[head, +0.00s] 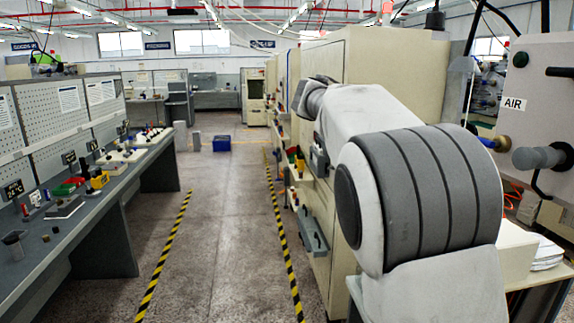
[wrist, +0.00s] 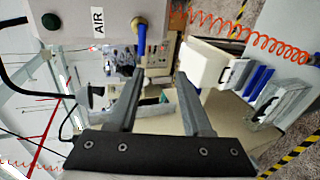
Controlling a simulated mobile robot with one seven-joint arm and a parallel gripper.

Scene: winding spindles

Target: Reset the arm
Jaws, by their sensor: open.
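My gripper (wrist: 158,88) shows in the wrist view with its two grey fingers spread apart and nothing between them. A dark bar spans the base of the fingers. In the head view my white and grey arm fills the right side, reaching away along the cream cabinets (head: 350,55); the gripper itself is hidden there. The wrist view is turned on its side. A panel marked AIR (wrist: 70,25) with a green button lies at its upper left, and a blue fitting with a brass end (wrist: 141,38) stands beyond the fingers, apart from them.
An orange coiled hose (wrist: 250,35) and a white box (wrist: 205,60) lie right of the fingers. The AIR panel (head: 545,85) is close to my arm. A long workbench (head: 85,215) lines the left. The taped aisle is clear up to a blue crate (head: 222,143).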

